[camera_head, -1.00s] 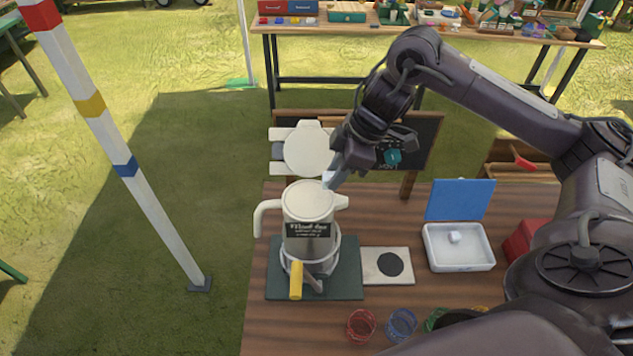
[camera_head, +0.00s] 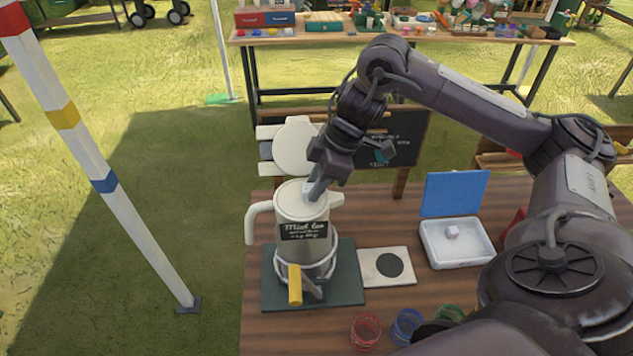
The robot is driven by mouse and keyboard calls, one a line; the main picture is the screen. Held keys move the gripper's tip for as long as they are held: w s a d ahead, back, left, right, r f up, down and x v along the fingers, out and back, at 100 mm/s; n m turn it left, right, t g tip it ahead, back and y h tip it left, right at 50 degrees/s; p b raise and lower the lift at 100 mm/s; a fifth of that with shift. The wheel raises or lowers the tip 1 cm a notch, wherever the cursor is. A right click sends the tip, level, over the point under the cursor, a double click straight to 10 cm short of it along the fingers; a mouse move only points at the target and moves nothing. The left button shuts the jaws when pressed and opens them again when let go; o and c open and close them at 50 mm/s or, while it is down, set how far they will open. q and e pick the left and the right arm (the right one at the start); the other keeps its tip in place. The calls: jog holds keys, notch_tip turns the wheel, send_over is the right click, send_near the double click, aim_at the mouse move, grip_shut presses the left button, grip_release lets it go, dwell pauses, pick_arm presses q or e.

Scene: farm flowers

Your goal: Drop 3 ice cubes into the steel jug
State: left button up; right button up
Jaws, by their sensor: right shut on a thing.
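The jug (camera_head: 305,258) stands upright on a dark green mat (camera_head: 345,285), with a cream rim and handle, a steel-grey body and a black label. Its round cream lid (camera_head: 297,147) stands open behind it. My right gripper (camera_head: 313,190) is over the jug's mouth, shut on a pale ice cube (camera_head: 309,188) at its fingertips. Whether the cube is inside the rim or just above it I cannot tell. Another ice cube (camera_head: 452,232) lies in the white box (camera_head: 455,258) with a raised blue lid (camera_head: 454,194). The jug's inside is hidden. My left gripper is not in view.
A white tile with a black disc (camera_head: 388,267) lies right of the jug. Red (camera_head: 366,331) and blue (camera_head: 406,326) glasses stand at the front edge. A chalkboard (camera_head: 400,140) stands behind the table. A striped pole (camera_head: 115,190) rises at left.

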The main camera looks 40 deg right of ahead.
jog(key=shift+d, duration=0.1)
jog(key=o, duration=1)
pick_arm(q)
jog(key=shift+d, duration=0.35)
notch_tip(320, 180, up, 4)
jog(key=p, duration=0.4)
pick_arm(e)
jog(key=v, duration=0.8)
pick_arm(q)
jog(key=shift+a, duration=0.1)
pick_arm(e)
jog(key=shift+f, duration=0.1)
jog(key=shift+s, duration=0.1)
